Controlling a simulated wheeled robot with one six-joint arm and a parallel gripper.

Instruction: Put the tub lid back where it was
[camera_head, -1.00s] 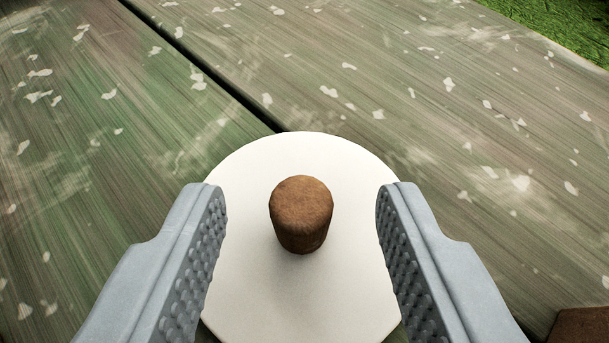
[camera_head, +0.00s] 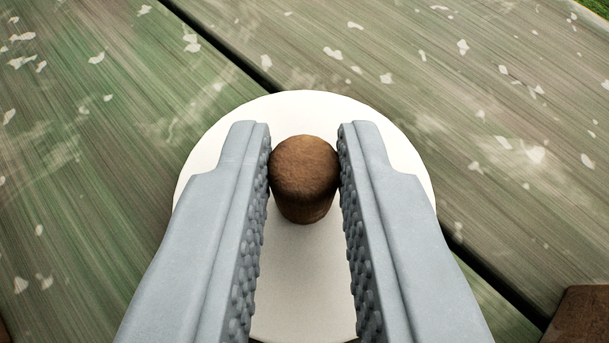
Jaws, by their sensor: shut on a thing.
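The tub lid (camera_head: 305,110) is a round white disc with a brown cork-like knob (camera_head: 305,175) standing up from its middle. It appears to lie on or just above the green weathered planks; I cannot tell which. My gripper (camera_head: 305,165) is shut on the knob, with one grey studded finger on each side of it. The fingers hide parts of the lid's left and right sides. The tub itself cannot be made out.
The green plank surface (camera_head: 490,130) has pale flecks and a dark gap (camera_head: 225,50) running diagonally. A brown block-like thing (camera_head: 583,318) shows at the lower right corner.

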